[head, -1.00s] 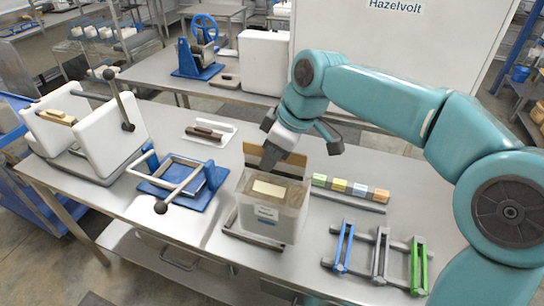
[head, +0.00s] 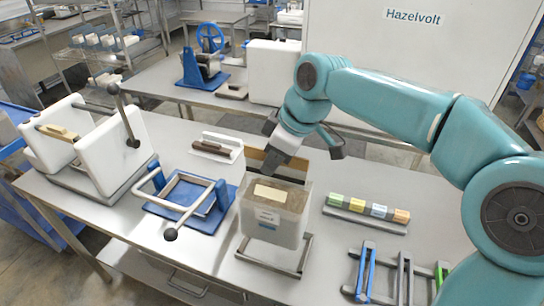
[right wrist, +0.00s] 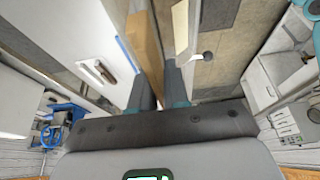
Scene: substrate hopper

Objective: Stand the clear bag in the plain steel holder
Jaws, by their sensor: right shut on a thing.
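The clear bag (head: 275,212) is a see-through upright block with brown contents, a pale patch on top and a printed label on its front. It is above or in the plain steel holder (head: 304,258), a low grey frame on the table; the bag hides much of it, and I cannot tell whether its bottom rests there. My right gripper (head: 279,160) is at the bag's back top edge, shut on a brown upright strip (head: 256,158) there. In the right wrist view the brown strip (right wrist: 145,50) runs between the fingers (right wrist: 158,90). My left gripper is not in view.
A blue frame (head: 215,210) with a ball-ended lever stands left of the bag. Coloured blocks (head: 368,207) on a rail and blue, grey and green clamps (head: 365,272) are right. White slabs (head: 118,150) stand far left. A white tray (head: 217,147) lies behind.

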